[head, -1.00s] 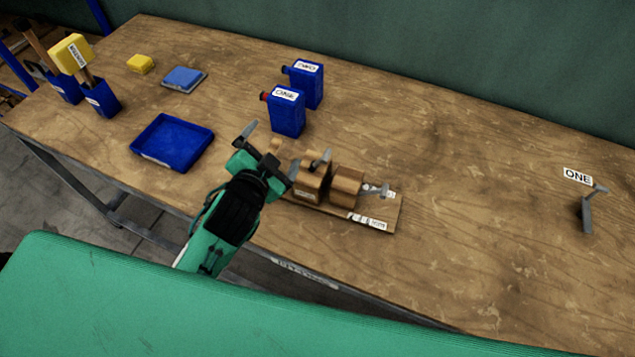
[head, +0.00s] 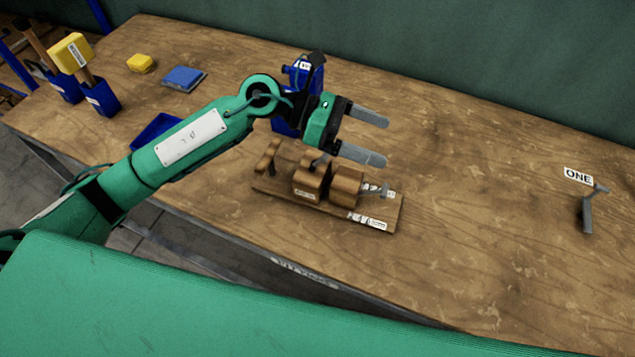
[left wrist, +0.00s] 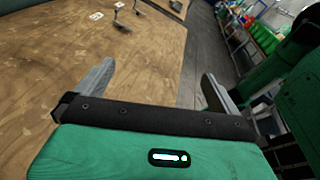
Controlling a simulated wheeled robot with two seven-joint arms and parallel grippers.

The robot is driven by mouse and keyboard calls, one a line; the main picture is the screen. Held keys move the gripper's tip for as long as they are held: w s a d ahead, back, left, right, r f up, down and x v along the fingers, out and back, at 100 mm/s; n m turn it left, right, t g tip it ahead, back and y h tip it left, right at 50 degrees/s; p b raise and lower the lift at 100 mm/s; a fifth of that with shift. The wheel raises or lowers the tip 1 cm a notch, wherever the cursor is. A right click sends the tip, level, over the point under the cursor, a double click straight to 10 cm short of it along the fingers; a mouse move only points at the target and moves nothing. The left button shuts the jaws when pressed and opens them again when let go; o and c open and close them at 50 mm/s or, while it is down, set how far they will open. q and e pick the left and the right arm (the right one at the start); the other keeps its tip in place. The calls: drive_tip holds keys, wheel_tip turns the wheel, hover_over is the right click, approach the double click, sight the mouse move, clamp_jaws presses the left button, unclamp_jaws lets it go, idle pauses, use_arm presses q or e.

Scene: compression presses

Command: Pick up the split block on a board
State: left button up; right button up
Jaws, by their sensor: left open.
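The split block (head: 328,184) is a pair of wooden halves with a narrow gap between them, standing on a flat wooden board (head: 378,218) on the workbench. A grey metal piece sticks up at the gap and another shows at the right end. A wooden peg-like part (head: 268,157) stands at the board's left end. My left gripper (head: 375,138) is open and empty, above and behind the block, with its fingers pointing right. In the left wrist view its two fingers (left wrist: 158,88) are spread apart with nothing between them. My right gripper is not in view.
Behind my left arm are blue bottles (head: 312,75), partly hidden. A blue tray (head: 150,135) is half covered by the arm. A blue pad (head: 184,78) and yellow block (head: 141,63) lie farther left. A grey bracket (head: 587,212) stands right. The bench's right middle is clear.

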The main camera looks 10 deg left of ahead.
use_arm(q)
drive_tip(key=w+a+f+m+y, duration=0.2)
drive_tip(key=a+f+m+y, duration=0.1)
drive_tip(key=a+f+y, duration=0.15)
drive_tip(key=m+y, duration=0.1)
drive_tip(key=y, duration=0.6)
approach(312, 165)
drive_tip(key=p+x, duration=0.1)
drive_tip(key=x, duration=0.2)
drive_tip(key=p+x, duration=0.1)
drive_tip(key=x, duration=0.2)
drive_tip(key=shift+w+d+p, duration=0.2)
drive_tip(key=shift+d+p, duration=0.05)
drive_tip(key=shift+p, duration=0.05)
drive_tip(key=shift+s+d+f+h+p, duration=0.15)
drive_tip(key=shift+f+h+p, duration=0.1)
drive_tip(key=shift+f+p, duration=0.3)
drive_tip(key=x, duration=0.1)
drive_tip(key=p+x, duration=0.1)
drive_tip(key=x, duration=0.1)
drive_tip(key=shift+a+f+p, duration=0.2)
drive_tip(key=shift+a+p, duration=0.05)
drive_tip(key=shift+p, duration=0.15)
drive_tip(key=shift+d+f, duration=0.15)
drive_tip(key=shift+f, duration=0.35)
drive_tip(key=c, duration=1.5)
drive_tip(key=shift+r, duration=0.15)
drive_tip(key=shift+c, duration=1.3)
drive_tip(key=shift+r, duration=0.15)
